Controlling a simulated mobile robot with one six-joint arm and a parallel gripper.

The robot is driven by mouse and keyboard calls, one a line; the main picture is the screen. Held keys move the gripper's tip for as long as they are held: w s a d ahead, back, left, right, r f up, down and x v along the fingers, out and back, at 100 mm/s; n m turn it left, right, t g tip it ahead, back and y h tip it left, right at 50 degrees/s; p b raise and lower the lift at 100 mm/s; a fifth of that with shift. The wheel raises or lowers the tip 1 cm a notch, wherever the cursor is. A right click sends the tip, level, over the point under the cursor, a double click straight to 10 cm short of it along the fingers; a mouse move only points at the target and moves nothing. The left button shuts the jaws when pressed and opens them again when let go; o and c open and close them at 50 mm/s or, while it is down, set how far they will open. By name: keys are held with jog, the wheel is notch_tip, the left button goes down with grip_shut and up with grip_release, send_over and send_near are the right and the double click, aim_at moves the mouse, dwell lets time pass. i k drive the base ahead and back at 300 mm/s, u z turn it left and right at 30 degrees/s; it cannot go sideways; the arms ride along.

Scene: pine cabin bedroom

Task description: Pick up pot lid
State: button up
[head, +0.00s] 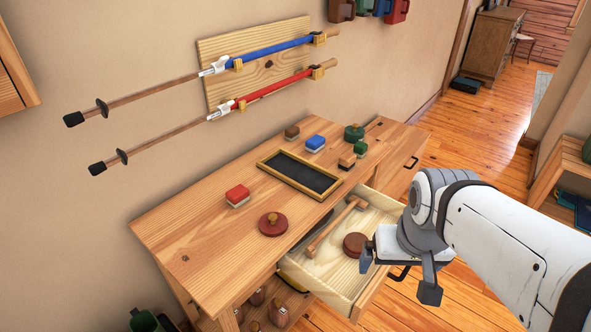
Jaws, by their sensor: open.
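A round red-brown lid with a small knob (273,223) lies on the wooden cabinet top, near its front edge. A similar green lid with a knob (354,132) lies toward the far end of the top. A round red-brown disc (354,244) lies inside the open drawer; I cannot tell whether it is also a lid. My gripper (399,277) is open and empty, its fingers apart at the drawer's right side, close to the disc in the picture. It is to the right of the red-brown lid and apart from it.
The open drawer (325,287) juts out and holds a wooden bar (335,228). Two poles hang on the wall.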

aim_at(272, 224)
jog(key=k, duration=1.3)
jog(key=z, duration=0.2)
jog(key=i, duration=1.85)
jog(key=u, duration=0.9)
